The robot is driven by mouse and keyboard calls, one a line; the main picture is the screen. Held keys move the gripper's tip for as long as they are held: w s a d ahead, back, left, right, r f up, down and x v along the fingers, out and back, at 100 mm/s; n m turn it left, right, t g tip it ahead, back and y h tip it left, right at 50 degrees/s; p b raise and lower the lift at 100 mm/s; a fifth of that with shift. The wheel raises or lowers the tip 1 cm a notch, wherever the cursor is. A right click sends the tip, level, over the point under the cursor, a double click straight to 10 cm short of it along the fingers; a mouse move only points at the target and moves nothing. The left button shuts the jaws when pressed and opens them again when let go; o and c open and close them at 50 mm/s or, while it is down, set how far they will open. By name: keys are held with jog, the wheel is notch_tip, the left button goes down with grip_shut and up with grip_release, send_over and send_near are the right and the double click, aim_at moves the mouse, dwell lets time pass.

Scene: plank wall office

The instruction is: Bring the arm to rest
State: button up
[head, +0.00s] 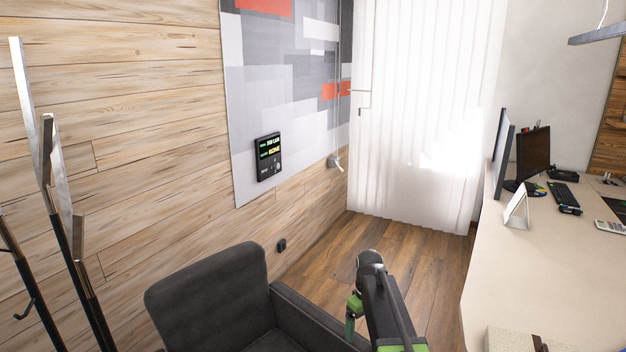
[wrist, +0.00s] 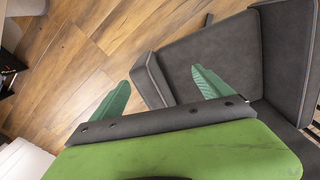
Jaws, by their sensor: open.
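My gripper (wrist: 161,88) shows in the wrist view with its two green fingers spread wide apart. Nothing is between them. Wood floor and part of a dark grey armchair (wrist: 212,50) lie beyond the fingers. In the head view my arm is at the bottom centre, just right of the armchair (head: 208,295).
A pale desk (head: 545,275) with monitors (head: 533,152) and a keyboard (head: 564,197) stands on the right. A coat stand (head: 62,225) is at the left. Wood floor (head: 405,250) is clear between armchair, curtain (head: 415,110) and desk.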

jog(key=s+d+r+m, duration=0.1)
jog(key=s+m, duration=0.6)
jog(key=s, duration=1)
jog(key=shift+p, duration=0.3)
jog(key=shift+r, duration=0.1)
